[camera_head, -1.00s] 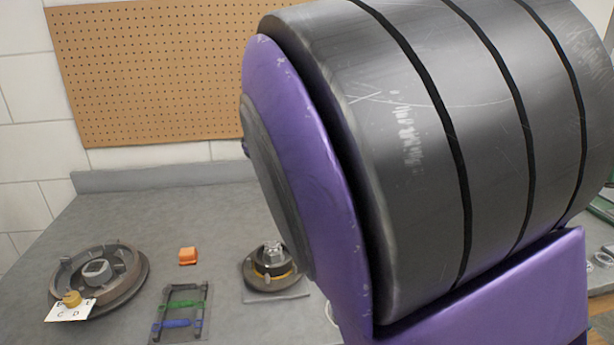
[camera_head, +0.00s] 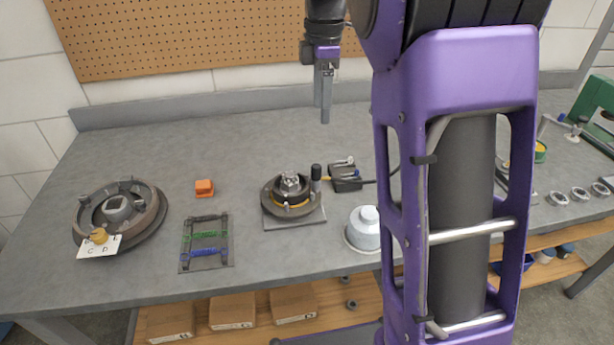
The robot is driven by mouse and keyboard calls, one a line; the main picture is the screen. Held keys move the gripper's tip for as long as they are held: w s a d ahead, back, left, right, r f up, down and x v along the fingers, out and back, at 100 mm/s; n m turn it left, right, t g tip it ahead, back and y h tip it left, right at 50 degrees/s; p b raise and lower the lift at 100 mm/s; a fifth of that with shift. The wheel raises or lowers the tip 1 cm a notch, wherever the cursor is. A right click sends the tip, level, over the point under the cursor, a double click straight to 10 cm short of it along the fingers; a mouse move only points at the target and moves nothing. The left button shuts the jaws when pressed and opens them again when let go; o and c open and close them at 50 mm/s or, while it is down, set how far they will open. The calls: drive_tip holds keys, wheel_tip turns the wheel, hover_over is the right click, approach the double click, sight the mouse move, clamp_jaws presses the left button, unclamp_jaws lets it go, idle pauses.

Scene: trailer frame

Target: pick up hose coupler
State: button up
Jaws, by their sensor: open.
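No thing can be told for certain as the hose coupler. A rack (camera_head: 225,264) on the left half of the bench holds a green bar-shaped piece (camera_head: 206,236) and a blue one (camera_head: 203,253), too small to tell in detail. A small brass-coloured piece (camera_head: 98,236) rests at a white lettered card on the far left. A dark block (camera_head: 345,178) with a hose or cable lies right of centre. My gripper (camera_head: 322,113) hangs fingers down above the back of the bench, open and empty, apart from all of these.
A dark round housing (camera_head: 152,215) stands at the left, beside an orange block (camera_head: 204,187). A flanged hub (camera_head: 291,208) on a plate and a white canister (camera_head: 363,235) stand near the middle. My arm hides part of the bench's right side. The back left is clear.

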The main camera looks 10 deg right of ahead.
drive_tip(key=b, duration=0.2)
hover_over(317, 166)
drive_tip(key=f, duration=1.1)
drive_tip(key=shift+s+d+f, duration=0.25)
drive_tip(key=shift+s, duration=0.05)
drive_tip(key=shift+w+a+f+b, duration=0.15)
drive_tip(key=shift+f+b, duration=0.05)
drive_tip(key=shift+f, duration=1.1)
drive_tip(key=shift+w+a+f+b, duration=0.1)
drive_tip(key=shift+w+f+b, duration=0.1)
drive_tip(key=shift+f, duration=1.1)
clamp_jaws()
